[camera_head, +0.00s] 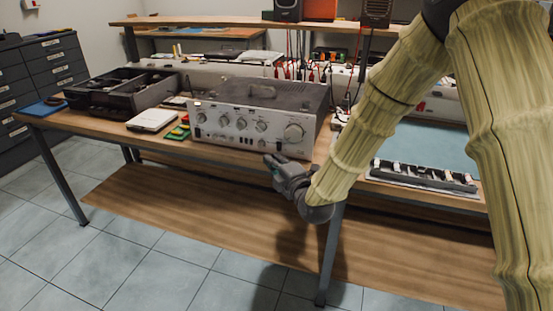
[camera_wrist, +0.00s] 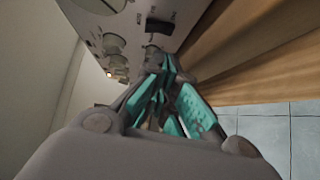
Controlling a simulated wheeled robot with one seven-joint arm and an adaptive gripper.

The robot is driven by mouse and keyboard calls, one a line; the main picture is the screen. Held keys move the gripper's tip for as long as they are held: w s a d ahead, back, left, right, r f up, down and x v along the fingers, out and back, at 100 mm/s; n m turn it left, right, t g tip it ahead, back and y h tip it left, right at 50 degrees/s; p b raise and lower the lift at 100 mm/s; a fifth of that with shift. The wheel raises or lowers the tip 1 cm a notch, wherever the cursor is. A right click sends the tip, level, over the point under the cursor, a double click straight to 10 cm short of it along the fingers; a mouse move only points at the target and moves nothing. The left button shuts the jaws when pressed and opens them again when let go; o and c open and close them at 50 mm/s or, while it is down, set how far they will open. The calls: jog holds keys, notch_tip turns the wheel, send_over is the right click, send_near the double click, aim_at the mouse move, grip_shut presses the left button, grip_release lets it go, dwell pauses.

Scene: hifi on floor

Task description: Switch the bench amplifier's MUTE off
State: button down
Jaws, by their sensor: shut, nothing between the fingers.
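The bench amplifier (camera_head: 250,122) is a silver-fronted box with a dark vented top, standing on the wooden bench. Its front has a large knob at the right, several smaller knobs and small switches along the bottom. Which control is MUTE cannot be read. My gripper (camera_head: 270,161) is shut and empty, just in front of the panel's lower right part. In the wrist view, my gripper's teal-padded fingers (camera_wrist: 168,75) point at the amplifier's front panel (camera_wrist: 181,12), close to a small round control (camera_wrist: 152,51) and a black switch (camera_wrist: 160,25). Contact cannot be told.
A black tray (camera_head: 120,90), a white box (camera_head: 152,120) and green and yellow pieces (camera_head: 179,131) lie left of the amplifier. A rack of small parts (camera_head: 424,177) lies on the right along the bench's front edge. The tiled floor (camera_head: 140,260) in front is clear.

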jog(key=f+v, duration=0.1)
jog(key=v, duration=0.9)
jog(key=shift+s+a+f, duration=0.2)
jog(key=shift+s+a, duration=0.05)
jog(key=shift+s, duration=0.35)
jog(key=s+d+f+m+g+h, duration=0.25)
jog(key=s+d+f+m, duration=0.35)
jog(key=f, duration=0.5)
jog(key=s+d+f+m+g+h, duration=0.2)
jog(key=s+f+m+g, duration=0.2)
jog(key=s+f, duration=0.5)
jog(key=s+d+f+m+g+h, duration=0.25)
jog(key=s+d+f+m, duration=0.25)
jog(key=f, duration=0.8)
jog(key=s+d+f+m+g, duration=0.3)
jog(key=s+f+m, duration=0.1)
jog(key=s, duration=0.6)
jog(key=s+d+f+m+g, duration=0.3)
jog(key=s+f+m+g, duration=0.15)
jog(key=s, duration=0.55)
notch_tip(320, 180, up, 14)
jog(key=h+p, duration=0.1)
jog(key=p, duration=1.2)
jog(key=shift+d+t+p, duration=0.2)
jog(key=shift+t+p, duration=0.1)
jog(key=shift+t, duration=0.15)
jog(key=shift+w+a, duration=0.1)
